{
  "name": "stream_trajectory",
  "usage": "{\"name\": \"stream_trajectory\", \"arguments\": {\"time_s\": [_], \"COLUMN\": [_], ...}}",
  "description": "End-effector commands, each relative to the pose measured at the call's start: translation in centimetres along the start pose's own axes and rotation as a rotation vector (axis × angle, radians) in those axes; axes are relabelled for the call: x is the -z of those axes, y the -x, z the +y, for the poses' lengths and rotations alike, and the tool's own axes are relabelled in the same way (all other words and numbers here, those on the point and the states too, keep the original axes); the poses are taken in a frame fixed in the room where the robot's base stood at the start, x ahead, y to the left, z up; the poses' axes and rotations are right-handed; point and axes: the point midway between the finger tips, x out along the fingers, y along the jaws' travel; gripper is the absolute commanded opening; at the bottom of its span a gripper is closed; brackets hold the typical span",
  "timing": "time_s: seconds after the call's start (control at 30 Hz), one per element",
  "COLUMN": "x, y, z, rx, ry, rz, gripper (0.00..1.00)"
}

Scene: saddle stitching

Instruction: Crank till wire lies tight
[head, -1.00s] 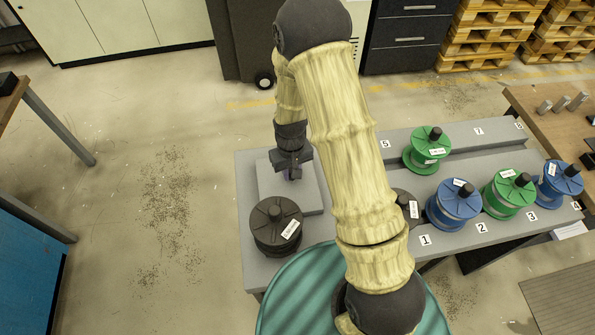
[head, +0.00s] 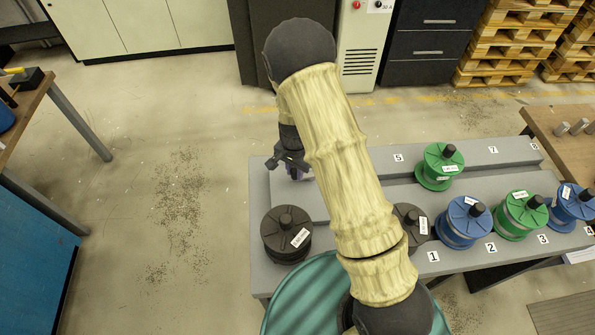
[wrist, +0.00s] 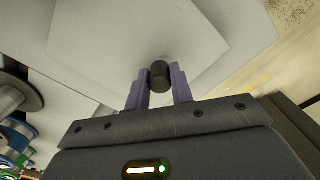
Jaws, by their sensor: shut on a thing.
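My gripper (wrist: 159,88) has its two purple fingers shut on a dark cylindrical knob (wrist: 159,72), seen in the wrist view over a pale grey surface (wrist: 95,35). The knob looks like a crank grip, but the crank arm cannot be made out. In the head view my gripper (head: 297,174) is low over the far left part of the grey bench (head: 262,188), beyond a dark spool (head: 287,234). My own arm hides part of the bench there. No wire can be made out in either view.
Blue spools (head: 465,222) and green spools (head: 521,215) stand along numbered places on the right. Another green spool (head: 439,167) stands at the back, and a dark spool (head: 410,222) is partly behind my arm. Open floor lies left of the bench.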

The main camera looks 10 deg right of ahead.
Motion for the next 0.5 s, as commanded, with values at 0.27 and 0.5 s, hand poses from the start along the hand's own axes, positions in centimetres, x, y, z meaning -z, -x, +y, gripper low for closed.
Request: {"name": "stream_trajectory", "arguments": {"time_s": [0.27,0.5], "x": [0.58,0.7], "y": [0.18,0.16], "z": [-0.5,-0.56], "rx": [0.004,0.005], "ry": [-0.107,-0.126], "rz": [0.005,0.006], "gripper": [0.0,0.0]}}
